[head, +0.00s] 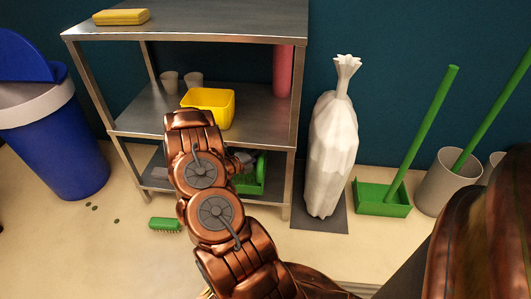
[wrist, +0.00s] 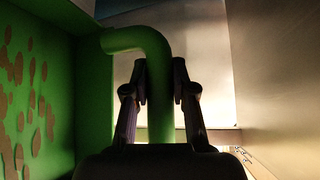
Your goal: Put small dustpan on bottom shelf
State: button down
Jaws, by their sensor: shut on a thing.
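The small green dustpan (head: 251,182) is within the bottom level of the metal shelf unit, near its right side. In the wrist view its curved green handle (wrist: 150,42) passes between the fingers, and its speckled green pan (wrist: 35,95) fills the left. My gripper (wrist: 161,80) is shut on that handle. In the head view my gripper (head: 240,162) is mostly hidden behind my arm. The bottom shelf (head: 274,196) shows under and right of the dustpan. I cannot tell whether the dustpan touches it.
The middle shelf (head: 145,118) above holds a yellow bin (head: 210,103), cups and a pink cylinder. A green brush (head: 165,224) lies on the floor in front. A white wrapped bag (head: 331,150) and a long-handled green dustpan (head: 384,200) stand right; a blue bin (head: 60,145) stands left.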

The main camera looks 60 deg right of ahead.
notch_tip(320, 180, down, 7)
jog(key=s+g+b, duration=0.1)
jog(key=shift+s+d+b, duration=0.2)
jog(key=shift+s+b, duration=0.15)
jog(key=shift+s, duration=0.05)
dwell(0.4)
jog(key=shift+f, duration=0.4)
dwell(0.5)
jog(key=c, duration=0.9)
grip_release()
jog(key=r, duration=0.2)
send_over(242, 178)
jog(key=s+a, duration=0.3)
jog(key=a, duration=0.1)
jog(key=shift+f, duration=0.15)
